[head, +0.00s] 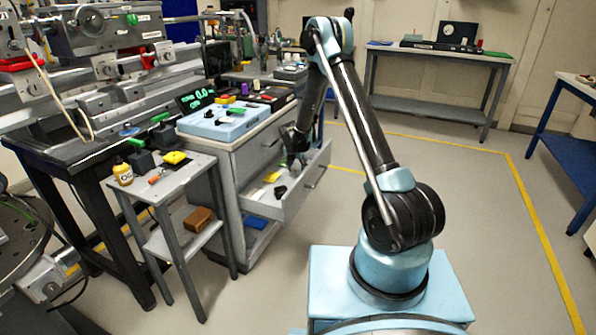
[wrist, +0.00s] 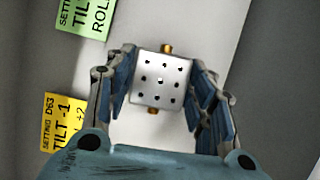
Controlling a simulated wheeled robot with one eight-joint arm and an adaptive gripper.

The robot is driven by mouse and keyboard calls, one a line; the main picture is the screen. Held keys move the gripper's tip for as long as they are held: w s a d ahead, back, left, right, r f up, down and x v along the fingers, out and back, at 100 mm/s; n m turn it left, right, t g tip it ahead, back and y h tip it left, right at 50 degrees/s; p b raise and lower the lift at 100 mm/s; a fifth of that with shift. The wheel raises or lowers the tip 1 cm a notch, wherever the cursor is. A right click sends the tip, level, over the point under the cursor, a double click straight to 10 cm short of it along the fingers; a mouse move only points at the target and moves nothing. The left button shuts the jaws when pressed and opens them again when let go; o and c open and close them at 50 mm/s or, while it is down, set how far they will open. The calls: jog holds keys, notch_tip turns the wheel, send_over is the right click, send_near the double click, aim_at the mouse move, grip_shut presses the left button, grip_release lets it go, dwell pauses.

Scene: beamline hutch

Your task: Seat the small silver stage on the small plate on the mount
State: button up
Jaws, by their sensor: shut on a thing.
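The small silver stage (wrist: 160,82) is a square metal block with a grid of dark holes and brass knobs on two opposite sides. My gripper (wrist: 162,92) has a finger on each side of it and is shut on it. In the head view my gripper (head: 296,148) reaches down to the open drawer (head: 290,207) of the grey cabinet, and the stage cannot be made out there. I cannot tell which part of the bench at the left is the mount with the small plate.
A green label (wrist: 88,17) and a yellow label (wrist: 63,124) lie left of the stage. The cabinet top holds a light blue control box (head: 222,120). A small grey side table (head: 150,183) stands left of the cabinet. Open floor lies to the right.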

jog(key=shift+f, duration=0.55)
jog(key=o, duration=1.3)
jog(key=shift+f, duration=0.1)
